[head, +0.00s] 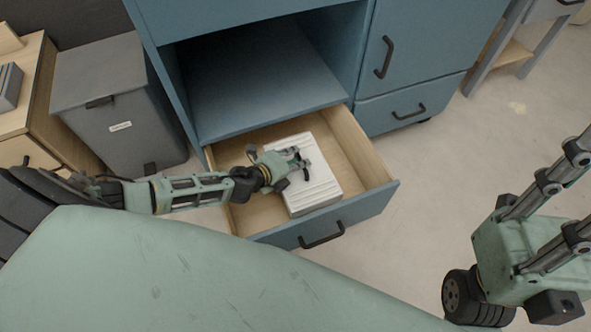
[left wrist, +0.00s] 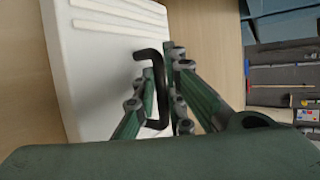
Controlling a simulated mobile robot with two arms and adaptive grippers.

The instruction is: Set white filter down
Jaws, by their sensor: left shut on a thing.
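The white filter (head: 308,187) is a flat white block with ridges on top and a black handle. It is within the open wooden drawer (head: 356,150), close to the drawer's front panel; I cannot tell whether its underside touches the drawer floor. My left gripper (head: 297,160) reaches over it from the left and is shut on its handle. In the left wrist view, the filter (left wrist: 88,75) fills the left side, and its black handle (left wrist: 152,58) passes between the green fingers. My right arm shows at the right edge of the head view, but its gripper does not.
The drawer belongs to a blue cabinet (head: 432,75) with an open compartment (head: 255,85) above it. A grey bin (head: 120,115) stands at the left beside a wooden cabinet (head: 25,120). Inside the drawer, bare wood shows right of the filter. Floor right of the drawer is clear.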

